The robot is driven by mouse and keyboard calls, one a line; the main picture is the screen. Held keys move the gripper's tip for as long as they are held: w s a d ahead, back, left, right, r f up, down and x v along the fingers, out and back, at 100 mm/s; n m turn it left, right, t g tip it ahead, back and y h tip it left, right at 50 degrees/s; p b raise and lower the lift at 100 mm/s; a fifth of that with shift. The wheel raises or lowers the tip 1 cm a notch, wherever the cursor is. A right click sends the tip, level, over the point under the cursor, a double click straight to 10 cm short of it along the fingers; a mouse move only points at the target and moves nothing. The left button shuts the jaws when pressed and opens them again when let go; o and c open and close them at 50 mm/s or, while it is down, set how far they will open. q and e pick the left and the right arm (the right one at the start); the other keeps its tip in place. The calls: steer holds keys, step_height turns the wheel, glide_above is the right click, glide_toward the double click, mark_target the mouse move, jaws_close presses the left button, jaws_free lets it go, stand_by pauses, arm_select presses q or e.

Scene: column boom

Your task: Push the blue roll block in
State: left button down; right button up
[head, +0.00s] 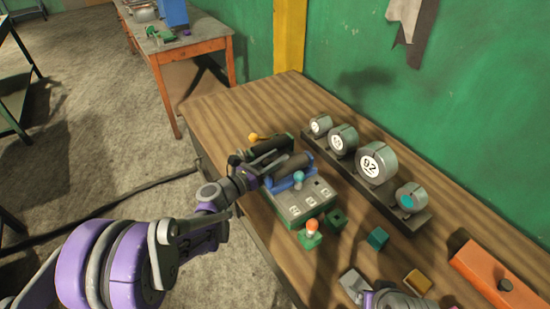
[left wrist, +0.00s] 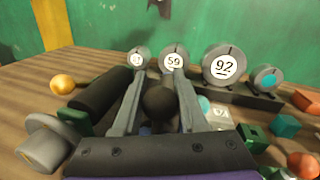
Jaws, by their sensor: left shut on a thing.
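The blue roll block (head: 288,182) shows in the head view as a blue base under a dark roll (head: 293,164). It sits at the back of the grey labelled panel (head: 300,205). My left gripper (head: 276,158) reaches in from the left beside it. In the left wrist view a dark rounded end (left wrist: 159,103) lies between the two fingers, and the gripper is shut on it; it looks like the blue block's roll. The fingers hide much of the blue base there. At the bottom of the head view a purple part of my right arm shows, its fingers unclear.
A second dark roll on a green base (head: 268,146) lies behind, near a yellow ball (head: 253,137). An orange ball (head: 312,226) stands in front. Numbered grey cylinders (head: 378,163) line a rack along the wall. Small blocks (head: 377,238) and an orange box (head: 490,270) lie right.

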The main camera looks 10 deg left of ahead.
steer(key=shift+s+f+b, duration=0.15)
steer(key=shift+f+b, duration=0.15)
steer(key=shift+f, duration=0.05)
arm_select(q)
steer(key=w+a, duration=0.2)
steer(key=shift+w+a, duration=0.15)
steer(key=shift+w, duration=0.2)
steer(key=shift+c, duration=2.3)
jaws_free()
steer(key=shift+s, duration=0.1)
arm_select(e)
steer(key=shift+s+f+b, duration=0.15)
steer(key=shift+f+b, duration=0.25)
steer(key=shift+f, duration=0.1)
steer(key=shift+s+f+b, duration=0.15)
steer(key=shift+f+b, duration=0.25)
steer(key=shift+f, duration=0.1)
arm_select(q)
steer(key=v, duration=1)
steer(key=shift+s+a, duration=0.25)
steer(key=shift+a, duration=0.05)
steer(key=shift+d, duration=0.1)
